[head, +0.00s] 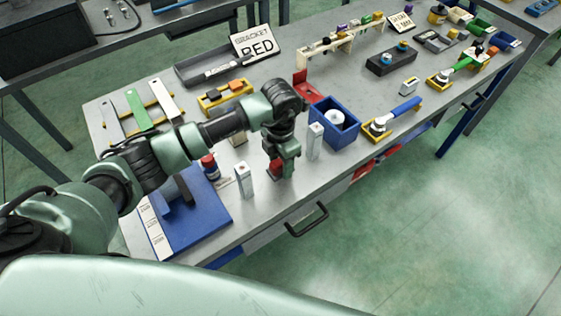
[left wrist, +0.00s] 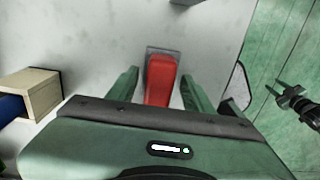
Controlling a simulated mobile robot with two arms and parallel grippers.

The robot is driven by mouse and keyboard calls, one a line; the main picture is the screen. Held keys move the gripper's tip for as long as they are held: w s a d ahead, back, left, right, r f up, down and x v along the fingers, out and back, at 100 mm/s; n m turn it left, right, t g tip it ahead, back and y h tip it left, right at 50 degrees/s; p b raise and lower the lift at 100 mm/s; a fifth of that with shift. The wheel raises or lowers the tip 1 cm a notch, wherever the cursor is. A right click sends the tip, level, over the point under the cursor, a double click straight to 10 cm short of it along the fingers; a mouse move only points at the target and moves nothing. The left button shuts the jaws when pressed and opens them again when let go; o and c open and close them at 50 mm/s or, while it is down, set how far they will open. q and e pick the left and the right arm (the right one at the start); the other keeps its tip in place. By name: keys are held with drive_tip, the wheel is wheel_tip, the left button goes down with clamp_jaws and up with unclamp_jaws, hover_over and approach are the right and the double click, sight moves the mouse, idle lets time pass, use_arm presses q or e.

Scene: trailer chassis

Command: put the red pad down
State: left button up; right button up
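The red pad (left wrist: 162,80) is a small red block. In the left wrist view it lies between the two fingers of my left gripper (left wrist: 161,92), with a narrow gap at each side. A thin grey rectangular outline shows around its far end. In the head view my left gripper (head: 280,172) points down near the table's front edge, with a bit of the red pad (head: 275,166) showing beside it. The fingers look open. I cannot tell whether the pad touches the table. My right gripper is not in the head view; a small dark part at the left wrist view's right edge may be mine.
A white upright box (head: 245,180) stands left of the gripper and another (head: 315,140) right of it. A blue bin (head: 336,122), a blue stand (head: 200,225) and a red-and-blue jar (head: 210,166) are near. A drawer handle (head: 307,219) sticks out in front.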

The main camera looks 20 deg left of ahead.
sight(280, 161)
use_arm(q)
drive_tip(key=shift+r+p, duration=0.25)
drive_tip(key=shift+p, duration=0.05)
wheel_tip(280, 161, up, 10)
drive_tip(key=b, duration=0.4)
drive_tip(key=shift+r, duration=0.9)
